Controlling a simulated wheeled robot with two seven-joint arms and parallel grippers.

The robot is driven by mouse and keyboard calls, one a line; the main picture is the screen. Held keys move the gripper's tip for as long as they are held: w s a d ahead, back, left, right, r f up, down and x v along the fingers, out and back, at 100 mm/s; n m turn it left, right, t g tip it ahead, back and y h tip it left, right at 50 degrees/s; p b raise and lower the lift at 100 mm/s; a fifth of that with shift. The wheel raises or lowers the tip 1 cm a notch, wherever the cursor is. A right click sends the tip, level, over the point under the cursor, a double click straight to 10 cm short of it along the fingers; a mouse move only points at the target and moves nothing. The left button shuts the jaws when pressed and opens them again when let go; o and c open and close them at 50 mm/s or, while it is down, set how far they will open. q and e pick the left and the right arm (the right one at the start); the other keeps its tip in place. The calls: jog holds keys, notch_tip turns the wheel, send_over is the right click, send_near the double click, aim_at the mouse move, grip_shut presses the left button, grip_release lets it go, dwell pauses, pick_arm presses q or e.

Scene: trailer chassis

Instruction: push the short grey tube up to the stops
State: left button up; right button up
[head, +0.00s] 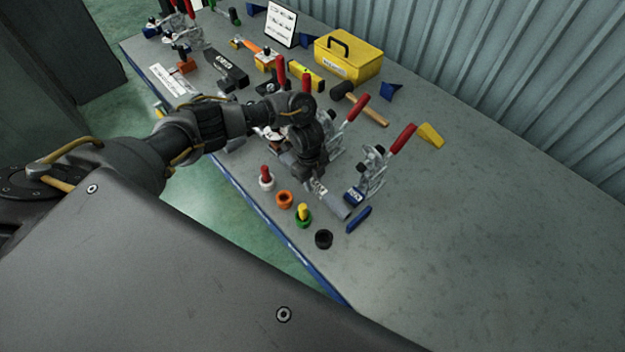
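The short grey tube (335,206) lies on the bench near its front edge, its near end showing just below my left gripper. My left gripper (319,186) points down at the tube's far end. The fingers are small and partly hidden by my wrist, so I cannot tell whether they are open or shut, or touch the tube. A blue block (353,195) at the foot of a red-handled clamp (376,172) is close to the tube's right side. A separate blue piece (359,219) lies to the right of the tube's near end. I cannot tell which parts are the stops. My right gripper is out of view.
Red (265,178), orange (284,199), green-yellow (303,214) and black (323,239) small parts line the front edge. The bench's right side (480,230) is clear.

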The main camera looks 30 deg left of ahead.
pick_arm(q)
jog(key=c, duration=0.5)
grip_shut()
jog(key=shift+s+d+p, duration=0.2)
jog(key=shift+d+p, duration=0.2)
jog(key=shift+d, duration=0.15)
jog(key=shift+s+d+p, duration=0.25)
jog(key=shift+d+p, duration=0.1)
jog(key=shift+d, duration=0.35)
dwell(0.4)
jog(key=shift+w+d+f, duration=0.1)
jog(key=o, duration=1.1)
grip_release()
jog(key=shift+w+d, duration=0.1)
jog(key=shift+o, duration=0.2)
